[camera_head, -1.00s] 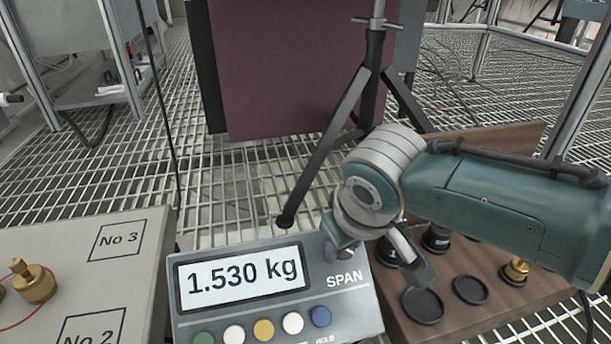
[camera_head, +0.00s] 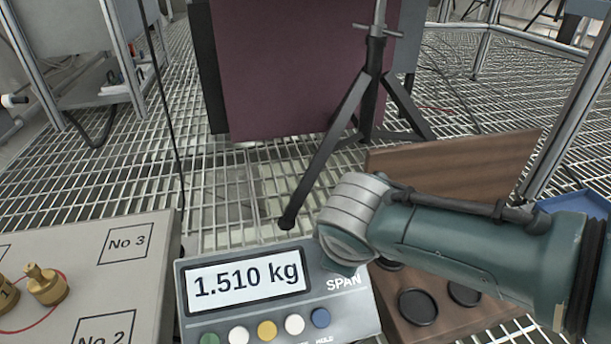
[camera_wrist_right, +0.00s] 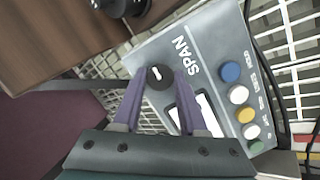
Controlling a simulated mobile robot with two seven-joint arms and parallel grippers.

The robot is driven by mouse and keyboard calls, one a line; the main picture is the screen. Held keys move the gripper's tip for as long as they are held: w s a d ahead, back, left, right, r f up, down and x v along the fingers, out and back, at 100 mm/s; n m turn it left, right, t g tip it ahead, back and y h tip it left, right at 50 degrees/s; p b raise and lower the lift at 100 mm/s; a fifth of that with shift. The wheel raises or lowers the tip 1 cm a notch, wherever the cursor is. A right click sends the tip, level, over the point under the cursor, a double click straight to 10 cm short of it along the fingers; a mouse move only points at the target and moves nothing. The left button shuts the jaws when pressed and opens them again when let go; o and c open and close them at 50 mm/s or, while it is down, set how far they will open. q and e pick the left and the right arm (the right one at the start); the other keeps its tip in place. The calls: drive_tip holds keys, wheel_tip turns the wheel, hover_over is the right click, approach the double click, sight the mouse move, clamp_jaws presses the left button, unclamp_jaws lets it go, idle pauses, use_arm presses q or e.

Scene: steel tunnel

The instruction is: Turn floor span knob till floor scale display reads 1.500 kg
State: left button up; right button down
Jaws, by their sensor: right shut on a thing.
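The floor scale display (camera_head: 246,281) reads 1.510 kg on a grey scale unit (camera_head: 352,312) in the head view. The black span knob (camera_wrist_right: 159,77) with a white mark shows in the right wrist view, beside the word SPAN. My right gripper (camera_wrist_right: 158,84) is shut on the knob, with a purple finger on either side of it. In the head view my right wrist and arm hide the knob and the fingers. The scale unit also shows in the right wrist view (camera_wrist_right: 221,58). My left gripper is not in view.
A row of coloured buttons (camera_head: 266,330) lies below the display. A grey board marked No 3 (camera_head: 150,250) with brass weights (camera_head: 45,284) stands at left. A brown wooden weight rack (camera_head: 470,150) is at right, behind my arm. A black tripod leg (camera_head: 322,165) stands behind the scale.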

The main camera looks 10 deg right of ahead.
idle(0.5)
drive_tip(key=shift+c, duration=2.2)
unclamp_jaws()
drive_tip(key=p+v, duration=1)
drive_tip(key=p, duration=0.1)
